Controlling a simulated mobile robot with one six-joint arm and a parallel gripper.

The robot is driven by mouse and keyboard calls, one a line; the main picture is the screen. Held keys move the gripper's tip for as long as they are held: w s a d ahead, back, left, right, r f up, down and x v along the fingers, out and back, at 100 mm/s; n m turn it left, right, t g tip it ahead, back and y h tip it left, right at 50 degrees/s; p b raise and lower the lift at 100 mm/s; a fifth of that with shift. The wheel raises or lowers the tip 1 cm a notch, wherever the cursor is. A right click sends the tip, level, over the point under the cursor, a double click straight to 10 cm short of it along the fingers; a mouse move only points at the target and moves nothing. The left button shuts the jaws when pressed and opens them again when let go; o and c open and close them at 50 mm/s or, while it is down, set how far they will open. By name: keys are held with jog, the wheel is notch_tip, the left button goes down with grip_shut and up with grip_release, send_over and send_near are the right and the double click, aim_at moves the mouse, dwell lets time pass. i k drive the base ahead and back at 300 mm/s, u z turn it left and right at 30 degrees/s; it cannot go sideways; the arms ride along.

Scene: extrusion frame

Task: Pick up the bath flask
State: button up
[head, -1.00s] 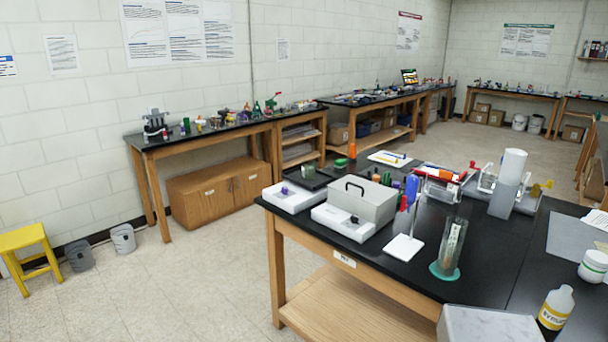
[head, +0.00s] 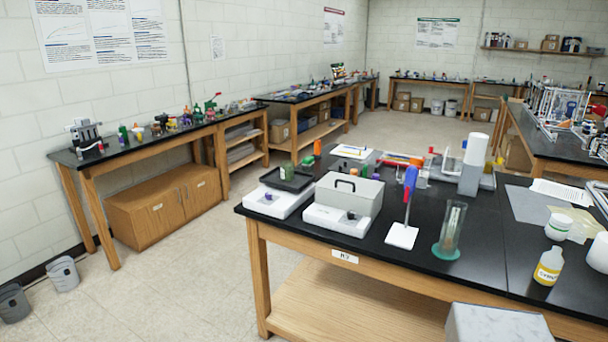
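I cannot make out a bath flask for certain in the head view. The near black-topped bench (head: 475,262) carries a clear glass cylinder (head: 453,225) on a green base, with something brownish inside. To its right stands a squeeze bottle (head: 548,266) with a yellow label. A small stand (head: 402,234) with a white base and a blue and red clamp is left of the cylinder. My gripper is not in view.
Two white balances (head: 277,203) and a grey box (head: 348,197) fill the bench's left end. White jars (head: 558,227) stand at its right. A wall bench (head: 140,152) holds small items, too small to tell apart. Open tiled floor (head: 185,270) lies left of the near bench.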

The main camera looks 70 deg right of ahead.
aim_at(287, 167)
jog(key=z, duration=0.7)
jog(key=i, duration=0.7)
jog(key=z, duration=0.3)
